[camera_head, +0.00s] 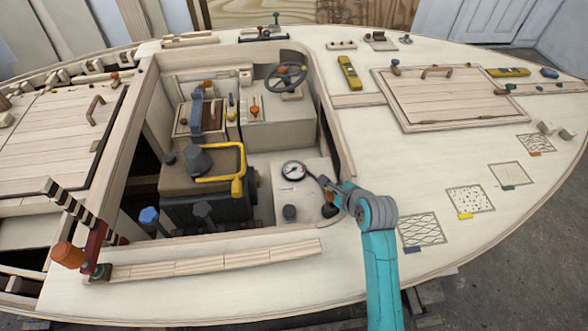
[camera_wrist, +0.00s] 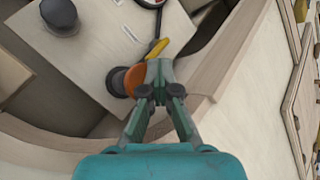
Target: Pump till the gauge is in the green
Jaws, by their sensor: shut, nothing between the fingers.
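The round gauge (camera_head: 293,171) has a white dial in a black rim and sits on the pale panel in the cockpit. Its needle is too small to read against any green band. Only its edge shows at the top of the wrist view (camera_wrist: 149,3). An orange and black knob (camera_wrist: 129,80), which may be the pump, stands on the same panel; its black part shows in the head view (camera_head: 329,211). My gripper (camera_wrist: 158,68) is shut and empty, right beside the knob. I cannot tell whether they touch. A small yellow piece (camera_wrist: 157,49) lies just past the fingertips.
A black knob (camera_head: 289,212) stands left of the orange one, also in the wrist view (camera_wrist: 60,16). The cockpit's raised wooden rim (camera_head: 335,130) runs close to my gripper. A yellow handle (camera_head: 220,179) and dark engine block stand to the left. The deck at right is mostly flat.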

